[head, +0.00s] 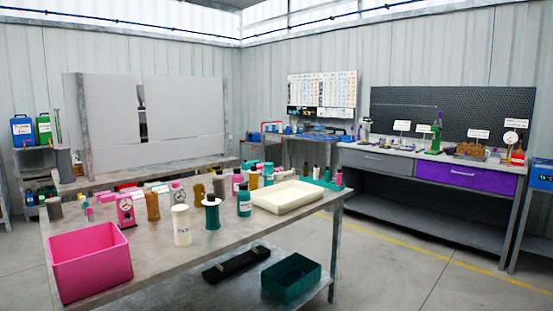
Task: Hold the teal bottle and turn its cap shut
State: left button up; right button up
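A teal bottle (244,203) with a pale label and a dark cap stands upright near the middle of the front table. I cannot tell how tight its cap is. To its left stands a dark green-teal container (212,217) with a wide white disc near its top and a dark knob above. Another teal bottle (268,174) stands farther back, near the tray. Neither of my grippers shows in the head view.
The front table (150,262) holds a pink bin (90,263), a white cylinder (181,226), a pink gauge (126,211), a cream tray (287,197) and several bottles close together. The tabletop's front strip is clear.

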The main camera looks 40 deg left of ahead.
aim_at(242, 185)
jog(key=i, duration=2)
jog(key=u, duration=1.4)
jog(key=i, duration=1)
jog(key=u, duration=1.2)
